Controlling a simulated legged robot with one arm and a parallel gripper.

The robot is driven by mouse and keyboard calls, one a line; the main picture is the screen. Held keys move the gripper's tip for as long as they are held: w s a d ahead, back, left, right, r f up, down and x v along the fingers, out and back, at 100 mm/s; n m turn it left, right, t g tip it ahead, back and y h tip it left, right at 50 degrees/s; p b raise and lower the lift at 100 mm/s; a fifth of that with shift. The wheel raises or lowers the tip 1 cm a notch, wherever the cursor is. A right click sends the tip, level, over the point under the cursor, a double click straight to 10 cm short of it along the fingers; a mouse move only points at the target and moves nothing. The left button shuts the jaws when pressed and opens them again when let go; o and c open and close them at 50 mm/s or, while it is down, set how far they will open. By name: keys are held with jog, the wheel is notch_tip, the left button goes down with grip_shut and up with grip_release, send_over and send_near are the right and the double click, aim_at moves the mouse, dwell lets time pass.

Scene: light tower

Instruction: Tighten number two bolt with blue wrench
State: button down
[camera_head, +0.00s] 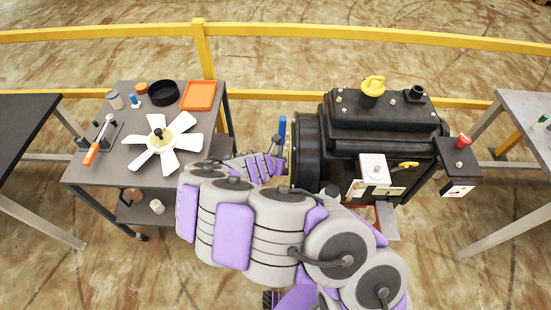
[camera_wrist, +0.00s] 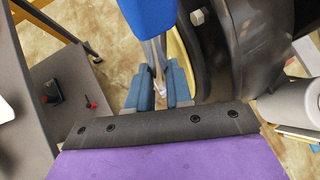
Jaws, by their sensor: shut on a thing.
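The blue wrench (camera_head: 282,129) stands upright at the left face of the black engine (camera_head: 385,130). In the wrist view its blue handle (camera_wrist: 149,16) is at the top and its metal shaft runs down between my fingers. My gripper (camera_wrist: 160,88) is shut on the wrench; in the head view the gripper (camera_head: 277,165) is close beside the engine's round front. A light square bolt head (camera_wrist: 197,17) shows on the dark engine part, right of the handle. The wrench's working end is hidden, and I cannot tell which bolt is number two.
A grey cart (camera_head: 120,165) at left holds a white fan (camera_head: 166,141), an orange-handled tool (camera_head: 98,141), an orange tray (camera_head: 199,95), a black bowl (camera_head: 163,92) and small cans. Yellow rails (camera_head: 270,35) run behind. Another table (camera_head: 525,110) stands at right.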

jog(key=shift+w+d+r+p, duration=0.15)
jog(key=shift+d+p, duration=0.1)
jog(key=shift+p, duration=0.2)
jog(key=shift+a, duration=0.1)
jog(key=shift+a, duration=0.35)
jog(key=shift+a+p, duration=1.05)
jog(key=shift+a, duration=1.7)
